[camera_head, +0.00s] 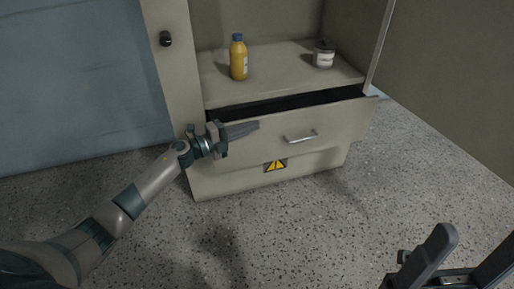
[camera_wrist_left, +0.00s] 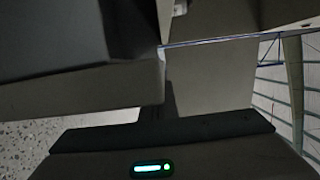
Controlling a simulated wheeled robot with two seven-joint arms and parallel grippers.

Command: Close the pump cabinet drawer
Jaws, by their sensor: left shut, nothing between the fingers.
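The pump cabinet drawer (camera_head: 330,124) is beige and stands partly open, with a dark gap along its top edge. It has a metal bar handle (camera_head: 301,137) and a yellow warning triangle label (camera_head: 275,165) below it. My left gripper (camera_head: 257,126) is shut and empty, in front of the drawer's left part, left of the handle. I cannot tell whether it touches the front. In the left wrist view, pale panels fill much of the picture above the dark gripper body (camera_wrist_left: 160,143). My right gripper (camera_head: 478,240) is at the bottom right, fingers apart, far from the drawer.
On the cabinet shelf (camera_head: 275,83) above the drawer stand a yellow bottle (camera_head: 239,60) and a grey can (camera_head: 324,55). The speckled floor before the cabinet is clear.

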